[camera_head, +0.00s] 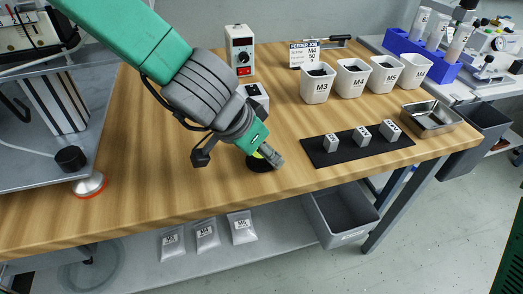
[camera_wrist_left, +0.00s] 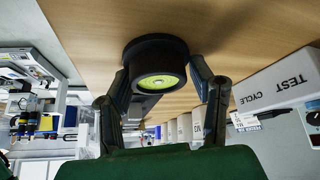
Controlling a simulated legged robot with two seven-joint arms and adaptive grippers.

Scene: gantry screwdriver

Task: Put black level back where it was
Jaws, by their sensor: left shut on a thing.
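The black level (camera_head: 259,163) is a round black puck with a yellow-green bubble face. In the head view it is at the front middle of the wooden table, partly hidden by my left gripper (camera_head: 268,153). In the left wrist view the level (camera_wrist_left: 157,62) sits between the two fingers of my left gripper (camera_wrist_left: 168,85), which is shut on it. Its wider dark base appears against or very near the table surface; I cannot tell if it touches. My right gripper shows in neither view.
A black mat (camera_head: 358,146) with three small grey blocks lies to the right. Behind it stand several white labelled cups (camera_head: 317,84). A metal tray (camera_head: 431,118) is at the right end. A white box with a red switch (camera_head: 240,50) stands behind my arm. The table's front edge is close.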

